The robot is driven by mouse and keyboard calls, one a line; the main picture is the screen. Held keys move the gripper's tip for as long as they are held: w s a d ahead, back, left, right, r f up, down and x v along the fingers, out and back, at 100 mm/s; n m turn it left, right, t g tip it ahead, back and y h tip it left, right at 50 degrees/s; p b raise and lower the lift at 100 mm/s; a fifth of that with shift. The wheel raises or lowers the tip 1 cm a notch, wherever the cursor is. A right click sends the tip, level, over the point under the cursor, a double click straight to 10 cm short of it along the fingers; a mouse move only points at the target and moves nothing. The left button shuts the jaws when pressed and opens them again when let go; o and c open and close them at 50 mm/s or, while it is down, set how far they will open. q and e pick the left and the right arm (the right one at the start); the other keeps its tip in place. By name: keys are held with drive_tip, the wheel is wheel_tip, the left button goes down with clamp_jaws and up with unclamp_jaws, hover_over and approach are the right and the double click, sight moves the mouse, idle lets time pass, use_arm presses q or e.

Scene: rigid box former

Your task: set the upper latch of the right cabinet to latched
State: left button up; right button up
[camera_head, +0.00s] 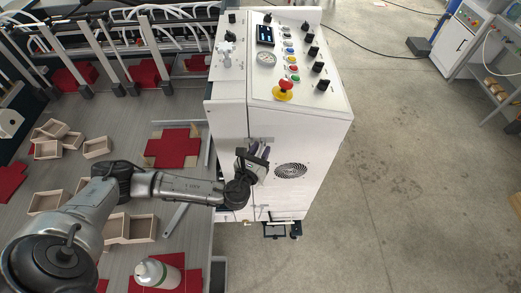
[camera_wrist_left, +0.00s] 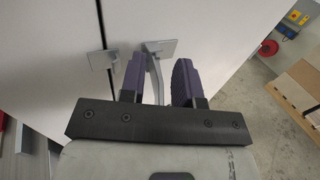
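The right cabinet (camera_head: 225,145) is a white box with a sloped control panel on top. Its upper latch shows in the left wrist view as a grey metal lever and plate (camera_wrist_left: 160,48) on the white front, with a second small metal plate (camera_wrist_left: 101,60) across the door seam to its left. In the head view the latch plate (camera_head: 260,140) shows just above my gripper. My left gripper (camera_head: 259,157) is at the cabinet front. Its two purple fingers (camera_wrist_left: 160,82) stand apart, with the lever between them, nearer the left finger; contact cannot be told. My right gripper is out of view.
The control panel carries a red emergency button (camera_head: 284,88) on yellow and several knobs. A fan grille (camera_head: 291,170) is right of my gripper. Floor on the right is largely clear.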

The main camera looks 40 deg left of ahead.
use_arm(q)
clamp_jaws()
drive_tip(key=shift+d+y, duration=0.1)
drive_tip(key=shift+y, duration=0.2)
